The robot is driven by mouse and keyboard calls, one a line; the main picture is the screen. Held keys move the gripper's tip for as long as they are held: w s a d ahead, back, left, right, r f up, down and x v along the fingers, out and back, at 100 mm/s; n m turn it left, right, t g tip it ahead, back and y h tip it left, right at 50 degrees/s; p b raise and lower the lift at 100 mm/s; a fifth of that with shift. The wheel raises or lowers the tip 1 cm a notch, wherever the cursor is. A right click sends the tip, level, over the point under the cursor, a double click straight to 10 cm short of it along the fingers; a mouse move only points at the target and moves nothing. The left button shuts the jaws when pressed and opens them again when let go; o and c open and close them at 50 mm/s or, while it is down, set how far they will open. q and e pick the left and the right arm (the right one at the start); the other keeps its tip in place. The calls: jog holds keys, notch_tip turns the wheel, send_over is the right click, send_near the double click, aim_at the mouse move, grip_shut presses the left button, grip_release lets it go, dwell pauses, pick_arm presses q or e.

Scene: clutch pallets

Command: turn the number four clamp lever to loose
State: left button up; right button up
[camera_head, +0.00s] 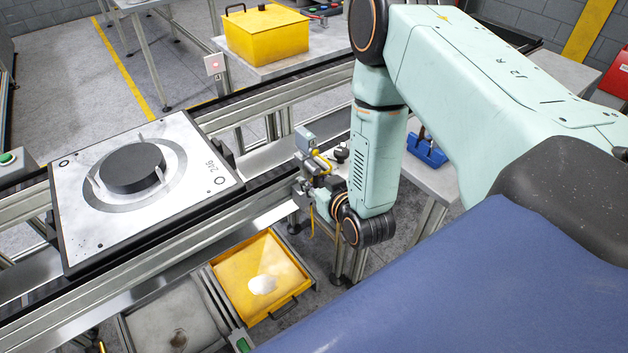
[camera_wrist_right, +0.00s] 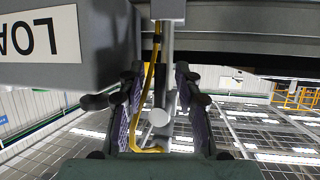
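In the wrist view a grey rod with a round end (camera_wrist_right: 159,116), likely a clamp lever, hangs between the two dark ribbed fingers of my right gripper (camera_wrist_right: 160,92). The fingers are apart, with gaps on both sides of the rod; a yellow cable runs beside it. In the head view my right gripper (camera_head: 326,188) is small and partly hidden, beside the near conveyor rail at a grey fixture with a yellow tube (camera_head: 306,140). I cannot read a clamp number there, or tell the lever's setting. My left gripper is out of view.
A pallet marked 246 (camera_head: 209,166), with a black disc (camera_head: 132,168), sits on the conveyor. A yellow tray (camera_head: 262,312) stands below the near rail. A small post marked 4 (camera_head: 215,66) with a red light stands at the far rail. A sign (camera_wrist_right: 30,36) hangs close in the wrist view.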

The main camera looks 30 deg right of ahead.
jog(key=shift+d+f, duration=0.1)
jog(key=shift+d, duration=0.2)
jog(key=shift+a, duration=0.35)
jog(key=shift+c, duration=0.2)
jog(key=shift+w+a, duration=0.1)
jog(key=shift+a, duration=0.05)
jog(key=shift+c, duration=1.5)
jog(key=shift+d, duration=0.4)
grip_shut()
jog(key=shift+a, duration=0.2)
